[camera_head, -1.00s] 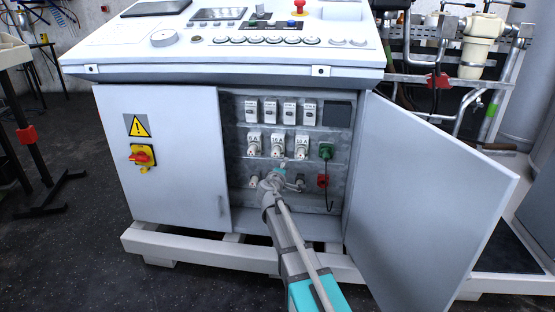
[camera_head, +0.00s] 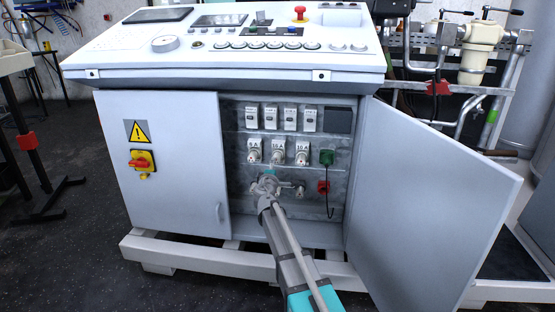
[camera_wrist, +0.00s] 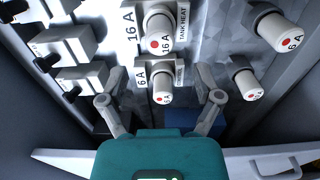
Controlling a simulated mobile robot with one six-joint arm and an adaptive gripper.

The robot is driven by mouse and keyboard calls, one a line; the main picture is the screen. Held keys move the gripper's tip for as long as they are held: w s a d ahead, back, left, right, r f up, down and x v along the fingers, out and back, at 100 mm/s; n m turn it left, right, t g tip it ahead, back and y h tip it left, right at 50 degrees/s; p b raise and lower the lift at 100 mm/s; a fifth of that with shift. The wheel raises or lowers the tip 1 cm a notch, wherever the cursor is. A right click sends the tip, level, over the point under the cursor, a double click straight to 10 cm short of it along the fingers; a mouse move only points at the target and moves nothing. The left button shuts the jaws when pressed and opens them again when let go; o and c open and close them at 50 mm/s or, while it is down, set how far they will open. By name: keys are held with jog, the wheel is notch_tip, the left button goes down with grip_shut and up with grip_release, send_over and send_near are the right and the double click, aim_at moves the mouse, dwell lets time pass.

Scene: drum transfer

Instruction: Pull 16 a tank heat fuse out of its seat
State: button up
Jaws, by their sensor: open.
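The 16 A tank heat fuse (camera_wrist: 160,34) is a white cylinder with a red-dotted end, in its seat at the upper middle of the wrist view. In the head view it appears to be the middle fuse (camera_head: 278,157) of the upper fuse row. My gripper (camera_wrist: 160,100) is open and empty. Its fingers appear on either side of a 6 A fuse (camera_wrist: 162,90), below the tank heat fuse in the wrist view. I cannot tell the depth between fingers and fuse. In the head view my gripper (camera_head: 268,176) is in front of the lower fuse row.
Two more fuses, one upper (camera_wrist: 277,28) and one lower (camera_wrist: 246,84), are at the right in the wrist view. Breakers (camera_wrist: 64,47) are at the left. The open cabinet door (camera_head: 435,200) stands to the right; a closed door (camera_head: 185,190) is left. Green (camera_head: 327,157) and red (camera_head: 323,187) connectors are beside the fuses.

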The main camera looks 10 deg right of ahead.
aim_at(277, 159)
jog(key=shift+x, duration=4.1)
grip_shut()
jog(key=shift+s+a, duration=0.1)
jog(key=shift+s, duration=0.25)
jog(key=shift+s+a, duration=0.1)
jog(key=shift+s, duration=0.25)
jog(key=shift+s+a, duration=0.2)
jog(key=shift+s, duration=0.45)
jog(key=shift+v, duration=1.4)
jog(key=shift+s+a, duration=0.1)
jog(key=shift+s, duration=0.1)
